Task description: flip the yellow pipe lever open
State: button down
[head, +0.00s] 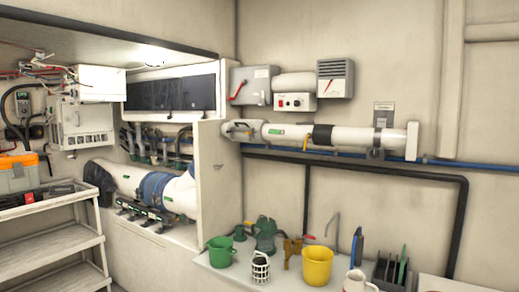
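A small yellow lever (306,143) shows in the head view, on the right-hand wall just below the large white pipe (355,137). It looks roughly upright, by the thin blue pipe (345,153) that runs along the wall. It is too small to tell its exact angle or how it joins the pipe. My gripper is not in view.
A black pipe (420,176) crosses the wall. White shelving (55,243) stands at left. A grey box (252,85) with a red lever hangs above.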

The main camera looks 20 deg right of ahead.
aim_at(309, 135)
jog(key=u, duration=0.35)
jog(key=i, duration=1.15)
jog(key=z, duration=0.05)
